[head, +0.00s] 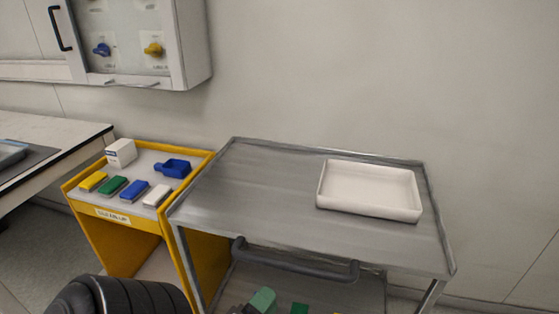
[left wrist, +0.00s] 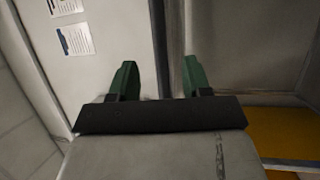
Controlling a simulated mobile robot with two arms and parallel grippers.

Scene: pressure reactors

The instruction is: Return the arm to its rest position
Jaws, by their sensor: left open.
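My left gripper (head: 281,304) shows only in part at the bottom edge of the head view, below the steel cart's handle in the picture. Its green fingers stand apart. In the left wrist view the same gripper (left wrist: 160,78) is open, with nothing between its fingers; a pale panel and a dark vertical edge lie beyond them. A black ribbed part of my arm shows at the bottom left of the head view. My right gripper is not in view.
A steel cart (head: 240,180) carries a white tray (head: 368,211). Left of it a yellow cart (head: 199,160) holds small colored blocks, a white box (head: 121,152) and a blue scoop-like container (head: 173,168). A wall cabinet (head: 190,45) hangs above. The steel top's left half is clear.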

